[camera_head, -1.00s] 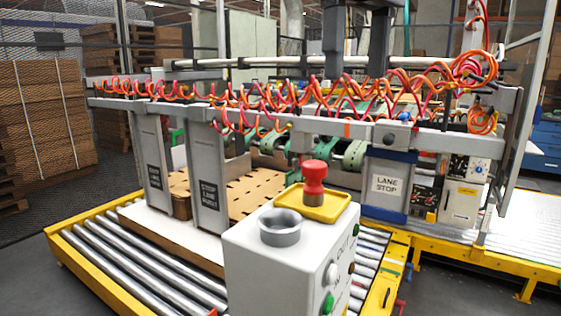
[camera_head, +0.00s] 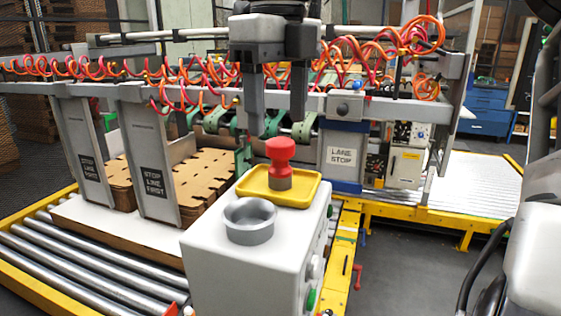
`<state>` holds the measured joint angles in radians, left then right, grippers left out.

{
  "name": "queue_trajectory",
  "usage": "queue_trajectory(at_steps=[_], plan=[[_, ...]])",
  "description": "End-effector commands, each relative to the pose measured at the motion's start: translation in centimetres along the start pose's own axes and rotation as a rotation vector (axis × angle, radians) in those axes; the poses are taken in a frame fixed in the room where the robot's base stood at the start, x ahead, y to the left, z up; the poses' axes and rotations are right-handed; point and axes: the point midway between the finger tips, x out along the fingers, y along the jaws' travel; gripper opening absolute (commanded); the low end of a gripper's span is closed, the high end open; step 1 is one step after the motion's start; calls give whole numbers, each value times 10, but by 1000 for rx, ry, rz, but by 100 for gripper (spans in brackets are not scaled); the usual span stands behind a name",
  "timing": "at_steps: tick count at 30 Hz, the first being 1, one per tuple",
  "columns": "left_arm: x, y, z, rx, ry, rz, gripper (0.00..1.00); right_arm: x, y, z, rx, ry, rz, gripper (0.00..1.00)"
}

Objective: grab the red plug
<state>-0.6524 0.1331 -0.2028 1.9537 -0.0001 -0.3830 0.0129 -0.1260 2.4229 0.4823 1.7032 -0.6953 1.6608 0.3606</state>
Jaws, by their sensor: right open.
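The red plug (camera_head: 281,155), with a dark brownish lower end, stands upright in a shallow yellow tray (camera_head: 308,190) on top of a white control box (camera_head: 235,278). My right gripper (camera_head: 278,122) hangs from the top of the head view with its two fingers pointing down. It is open and empty. In the picture its fingertips are just above the plug's top, one to each side, and do not touch it. How far behind or in front of the plug they are is hard to tell. My left gripper is not in view.
Behind are a grey rail (camera_head: 205,98) with coiled orange hoses and a "LANE STOP" post (camera_head: 341,160). Cardboard blanks (camera_head: 205,185) lie on a roller conveyor at left.

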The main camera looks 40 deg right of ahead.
Motion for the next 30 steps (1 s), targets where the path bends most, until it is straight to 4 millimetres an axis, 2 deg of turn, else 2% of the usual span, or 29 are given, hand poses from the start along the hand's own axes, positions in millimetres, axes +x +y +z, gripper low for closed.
queue_trajectory(at_steps=[9,18,19,24,30], plan=[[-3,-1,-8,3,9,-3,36,43,-4,-1,0,4,2,61],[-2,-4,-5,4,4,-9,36,49,-4,0,0,2,1,61],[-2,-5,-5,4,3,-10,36,49,-4,0,0,2,1,56],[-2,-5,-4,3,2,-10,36,49,-4,0,0,2,1,12],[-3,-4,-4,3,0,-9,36,49,-4,0,0,1,0,12]])
